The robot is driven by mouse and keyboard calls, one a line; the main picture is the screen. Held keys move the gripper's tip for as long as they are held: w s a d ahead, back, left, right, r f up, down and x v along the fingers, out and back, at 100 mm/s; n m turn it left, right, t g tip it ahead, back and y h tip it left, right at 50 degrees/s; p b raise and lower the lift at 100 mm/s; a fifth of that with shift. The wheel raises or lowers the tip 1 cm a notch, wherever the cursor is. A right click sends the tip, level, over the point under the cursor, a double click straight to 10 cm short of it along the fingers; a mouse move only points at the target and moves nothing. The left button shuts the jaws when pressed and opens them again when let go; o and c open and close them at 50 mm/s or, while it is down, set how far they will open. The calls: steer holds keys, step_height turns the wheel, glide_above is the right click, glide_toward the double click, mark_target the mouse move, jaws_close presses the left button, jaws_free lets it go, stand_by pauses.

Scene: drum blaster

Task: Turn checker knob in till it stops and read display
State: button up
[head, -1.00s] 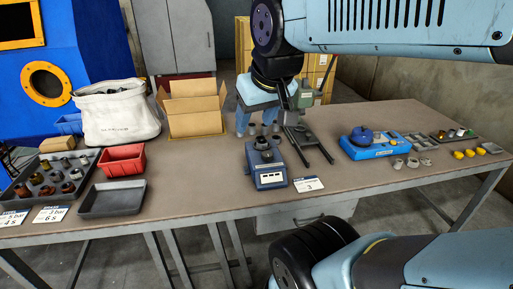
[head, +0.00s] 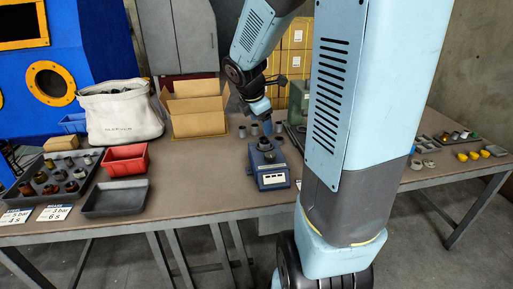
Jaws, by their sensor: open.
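The checker (head: 271,178) is a small blue box on the bench, left of my large arm link in the head view. A pale display strip shows on its front, too small to read. Its dark knob (head: 265,145) is on top. My gripper (head: 267,128) points down just above the knob. It is open, but its fingers are small and dark, and I cannot tell whether they touch or surround the knob.
A grey tray (head: 115,198), a red bin (head: 126,159) and an open cardboard box (head: 197,122) are to the left. My arm hides the bench just right of the checker.

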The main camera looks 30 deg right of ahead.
mark_target(270, 154)
steer(key=w+d+f+n, duration=0.1)
steer(key=w+d+f, duration=0.1)
steer(key=f, duration=0.4)
steer(key=w+d+f+n, duration=0.2)
steer(key=d+f, duration=0.1)
steer(key=f, duration=0.3)
steer(key=w+d+f+n, duration=0.2)
steer(key=f, duration=0.4)
steer(key=shift+w+d+f, duration=0.2)
steer(key=shift+w+f, duration=0.05)
steer(key=shift+f, duration=0.1)
steer(key=c, duration=1)
steer(key=shift+s+d, duration=0.1)
steer(key=shift+d, duration=0.15)
steer(key=shift+c, duration=0.2)
steer(key=shift+a+g, duration=0.25)
steer(key=shift+g, duration=0.05)
